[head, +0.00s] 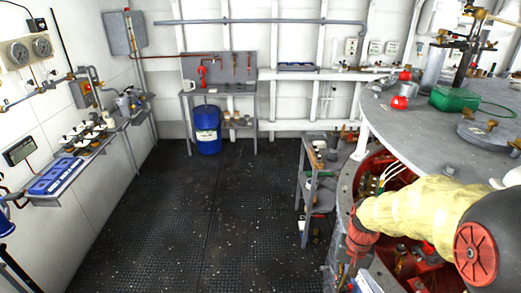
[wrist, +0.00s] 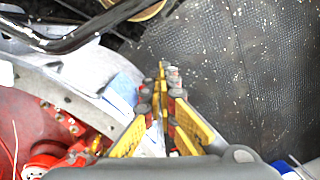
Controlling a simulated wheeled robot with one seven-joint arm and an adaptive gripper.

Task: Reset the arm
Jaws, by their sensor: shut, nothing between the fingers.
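My gripper (wrist: 166,72) shows in the wrist view with its yellow and grey fingers together at the tips and nothing between them. It hangs over the pale curved rim (wrist: 70,75) of the round machine, with dark floor beyond it. In the head view my arm, in a pale yellow sleeve, reaches in from the right edge and bends down beside the machine. The gripper's tips are hard to make out there at the lower edge.
A blue drum (head: 207,130) stands by the back workbench (head: 240,93). The dark deck (head: 200,220) is clear in the middle.

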